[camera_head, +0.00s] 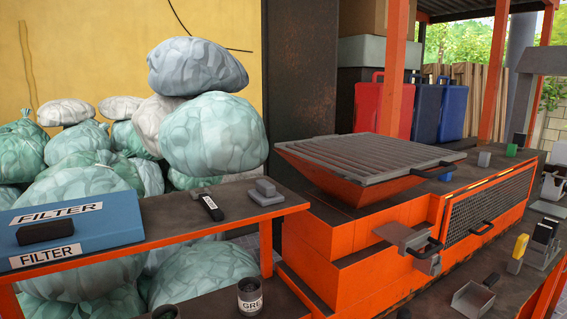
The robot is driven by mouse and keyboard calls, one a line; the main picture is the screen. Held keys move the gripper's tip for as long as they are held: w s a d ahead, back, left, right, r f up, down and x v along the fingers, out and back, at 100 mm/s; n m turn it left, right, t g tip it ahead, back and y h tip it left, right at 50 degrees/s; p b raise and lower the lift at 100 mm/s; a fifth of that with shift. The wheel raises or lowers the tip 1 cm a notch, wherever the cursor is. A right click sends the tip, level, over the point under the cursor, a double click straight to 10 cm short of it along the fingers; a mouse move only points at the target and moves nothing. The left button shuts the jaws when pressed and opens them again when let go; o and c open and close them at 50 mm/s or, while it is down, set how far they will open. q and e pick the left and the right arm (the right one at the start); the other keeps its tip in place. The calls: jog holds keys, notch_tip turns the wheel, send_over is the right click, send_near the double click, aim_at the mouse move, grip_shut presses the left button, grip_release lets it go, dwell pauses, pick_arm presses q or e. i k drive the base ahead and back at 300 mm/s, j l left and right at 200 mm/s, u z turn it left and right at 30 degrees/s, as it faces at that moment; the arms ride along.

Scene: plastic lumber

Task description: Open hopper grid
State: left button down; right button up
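The hopper grid (365,154) is a grey slatted panel on top of the orange hopper (335,178) in the head view. It lies flat across the hopper's mouth and appears closed. A dark handle (434,172) sits at its right front edge. The hopper's inside is hidden under the grid. Neither of my grippers can be made out in this view.
A wooden bench (165,222) on the left holds a blue filter box (80,228) and small tools. Full bags (213,133) are piled behind it. The orange machine (345,265) has a side grille (487,208) and a grey bracket (408,238) in front.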

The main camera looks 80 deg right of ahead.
aim_at(412, 157)
jog(key=z, duration=3.3)
jog(key=k+j+z, duration=0.1)
jog(key=k+z, duration=0.15)
jog(key=z, duration=0.15)
jog(key=k+z, duration=0.25)
jog(key=z, duration=0.2)
jog(key=k+z, duration=0.25)
jog(key=z, duration=0.15)
